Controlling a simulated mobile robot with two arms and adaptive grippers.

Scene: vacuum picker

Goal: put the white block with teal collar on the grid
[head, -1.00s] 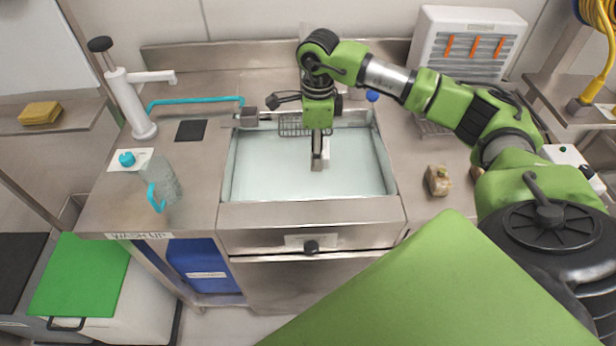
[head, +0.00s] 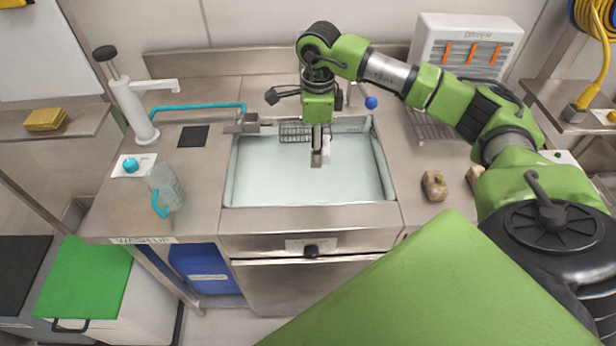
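My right gripper (head: 317,158) reaches in from the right arm and points down over the sink basin (head: 260,181). Its grey fingers look narrow from here, and I cannot tell whether they are open or shut. A small white block (head: 327,149) shows right beside and partly behind the fingers. No teal collar can be made out on it, and I cannot tell whether it is held or how high it is. A wire grid (head: 291,131) shows at the back of the basin, partly hidden behind the gripper. My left gripper is not in view.
A clear jug with a teal handle (head: 166,188), a teal knob on a white plate (head: 131,165) and a white tap (head: 133,108) stand left of the sink. Brown-topped blocks (head: 434,186) lie right of it. A white vented unit (head: 470,46) stands behind.

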